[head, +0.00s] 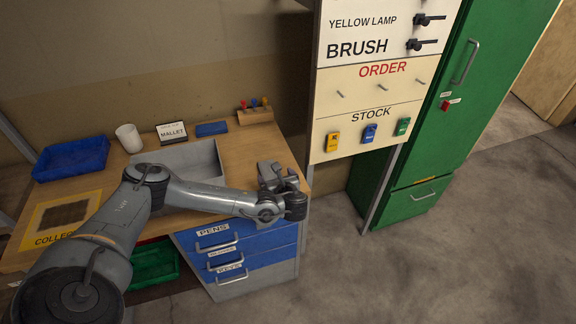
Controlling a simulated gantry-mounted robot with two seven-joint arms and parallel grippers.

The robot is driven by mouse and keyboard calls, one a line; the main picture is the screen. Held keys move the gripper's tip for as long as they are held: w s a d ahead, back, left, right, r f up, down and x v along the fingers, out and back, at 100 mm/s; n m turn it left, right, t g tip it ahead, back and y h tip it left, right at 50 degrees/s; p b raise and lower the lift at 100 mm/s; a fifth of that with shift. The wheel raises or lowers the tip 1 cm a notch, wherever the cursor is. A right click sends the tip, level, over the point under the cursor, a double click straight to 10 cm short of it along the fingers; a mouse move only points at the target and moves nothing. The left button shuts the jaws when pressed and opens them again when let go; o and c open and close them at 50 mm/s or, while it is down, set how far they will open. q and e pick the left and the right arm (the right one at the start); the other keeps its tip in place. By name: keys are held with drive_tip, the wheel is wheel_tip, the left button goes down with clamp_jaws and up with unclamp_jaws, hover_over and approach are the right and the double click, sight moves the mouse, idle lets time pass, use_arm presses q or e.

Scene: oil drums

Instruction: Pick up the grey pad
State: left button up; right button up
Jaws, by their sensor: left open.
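I cannot make out a separate grey pad for certain in the head view; my left arm and hand cover part of the bench. My left gripper (276,174) is open over the right end of the wooden bench (239,147), above the blue drawers. I see nothing clearly held in it. My right gripper is out of view.
On the bench are a blue tray (71,158), a white cup (129,138), a MALLET sign (172,133), a blue block (211,129), a grey open bin (205,163), a small wooden tool rack (254,116) and a yellow-bordered COLLECT area (88,207). A STOCK board (350,149) stands right.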

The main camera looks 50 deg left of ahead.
sight(268, 168)
use_arm(q)
drive_tip(key=x, duration=0.4)
drive_tip(key=shift+s+f, duration=0.25)
drive_tip(key=shift+w+a+f, duration=0.1)
drive_tip(key=shift+w+a, duration=0.1)
drive_tip(key=shift+a, duration=0.25)
drive_tip(key=x, duration=0.1)
drive_tip(key=b+x, duration=0.1)
drive_tip(key=x, duration=0.1)
drive_tip(key=shift+a+f, duration=0.15)
drive_tip(key=shift+f, duration=0.35)
drive_tip(key=shift+w+a+f, duration=0.2)
drive_tip(key=shift+w+a, duration=0.05)
drive_tip(key=shift+a, duration=0.45)
drive_tip(key=c, duration=1)
drive_tip(key=shift+r, duration=0.1)
drive_tip(key=shift+c, duration=0.2)
